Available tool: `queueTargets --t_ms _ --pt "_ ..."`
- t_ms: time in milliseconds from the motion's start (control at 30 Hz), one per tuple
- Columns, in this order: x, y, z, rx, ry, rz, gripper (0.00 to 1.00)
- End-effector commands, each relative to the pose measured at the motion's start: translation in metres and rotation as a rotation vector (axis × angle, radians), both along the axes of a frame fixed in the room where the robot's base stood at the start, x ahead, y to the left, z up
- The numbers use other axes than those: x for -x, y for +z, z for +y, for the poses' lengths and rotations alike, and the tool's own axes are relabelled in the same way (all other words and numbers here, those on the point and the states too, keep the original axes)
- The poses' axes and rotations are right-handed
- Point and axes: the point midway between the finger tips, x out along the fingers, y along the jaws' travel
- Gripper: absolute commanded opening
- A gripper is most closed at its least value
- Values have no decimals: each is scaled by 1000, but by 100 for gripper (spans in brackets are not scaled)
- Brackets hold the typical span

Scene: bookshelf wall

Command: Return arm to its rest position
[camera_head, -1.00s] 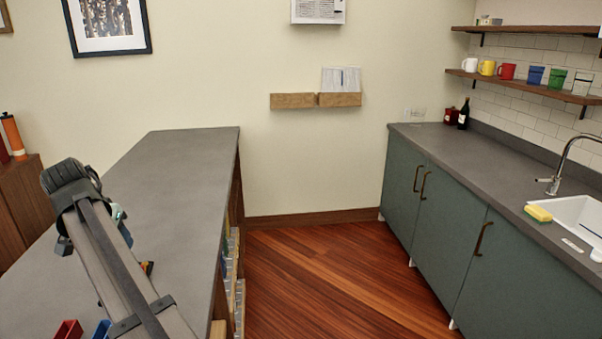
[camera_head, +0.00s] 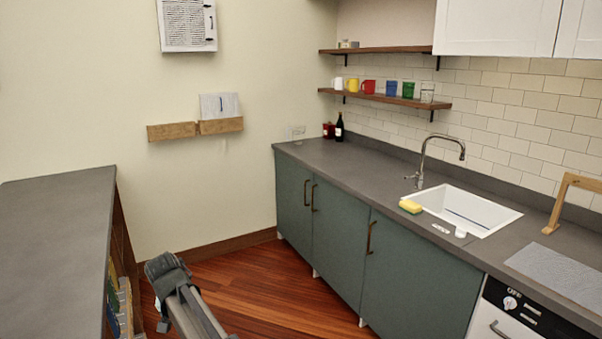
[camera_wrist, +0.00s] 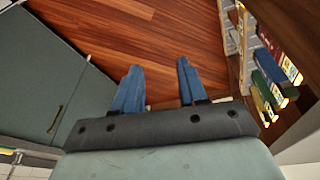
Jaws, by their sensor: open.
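In the wrist view my gripper (camera_wrist: 157,90) is open, its two blue fingers apart with only the wood floor (camera_wrist: 150,40) showing between and beyond them. It holds nothing. In the head view my arm shows low at the bottom, left of centre, over the floor between the grey island counter (camera_head: 60,200) and the green cabinets (camera_head: 340,225). The fingers are hidden in the head view.
Books (camera_wrist: 275,75) stand on shelves close to the right in the wrist view. The green cabinet front (camera_wrist: 50,80) is at its left. A sink (camera_head: 465,210), a sponge (camera_head: 410,206) and a dishwasher (camera_head: 520,315) line the right counter. Open floor (camera_head: 270,285) lies between.

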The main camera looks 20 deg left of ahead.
Motion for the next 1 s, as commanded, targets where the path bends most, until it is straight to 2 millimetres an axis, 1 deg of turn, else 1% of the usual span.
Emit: queueTargets --t_ms 33,167,200,367,400,467,500,567,600,767,800,967,1000 --pt "-14 -13 -25 7 -20 8 42" --pt "-47 -42 -78 21 -57 28 42" --pt "-56 -51 -94 24 -68 33 42" --pt "-85 -83 -162 35 -115 60 42" --pt "-91 -92 -180 38 -127 65 42" --pt "-99 -103 -205 40 -145 75 42" --pt "-103 -111 -223 43 -157 82 42" --pt "-109 -122 -249 45 -176 93 42" --pt "-112 -129 -266 45 -187 99 42" --pt "-119 -157 -335 48 -237 128 42" --pt "-119 -163 -352 47 -248 134 42" --pt "-115 -188 -418 44 -300 162 42" --pt "-113 -194 -434 43 -311 169 42"
